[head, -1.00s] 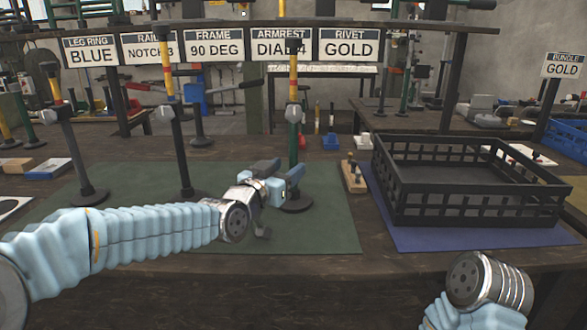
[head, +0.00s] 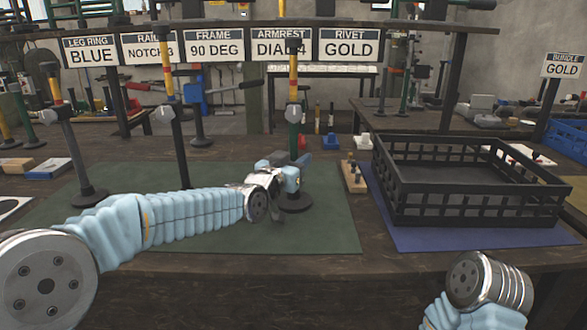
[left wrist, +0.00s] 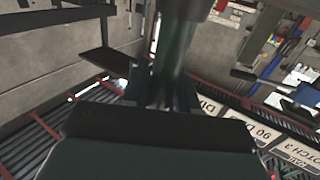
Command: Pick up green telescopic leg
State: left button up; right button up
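The green telescopic leg (head: 294,115) stands upright on the green mat (head: 330,220), with a yellow and red upper part, a grey clamp and a round black foot. My left gripper (head: 291,167) is low on this leg, with its fingers on either side of the tube just above the foot. In the left wrist view the dark tube (left wrist: 178,50) runs down between the fingers. I cannot tell whether they press on it. Of my right arm only the wrist shows at the bottom right; its gripper is out of view.
Two similar legs, one dark (head: 180,150) and one grey (head: 75,150), stand to the left on the mat. A black crate (head: 470,212) sits on a blue mat to the right. A small wooden block with pegs (head: 354,177) lies between. Signs (head: 348,46) hang above.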

aim_at(291, 129)
pick_arm(q)
grip_shut()
jog(key=shift+r, duration=0.1)
notch_tip(291, 129, up, 8)
jog(key=shift+r, duration=0.2)
jog(key=shift+f, duration=4.05)
jog(key=shift+f, duration=0.25)
pick_arm(e)
jog(key=shift+c, duration=0.4)
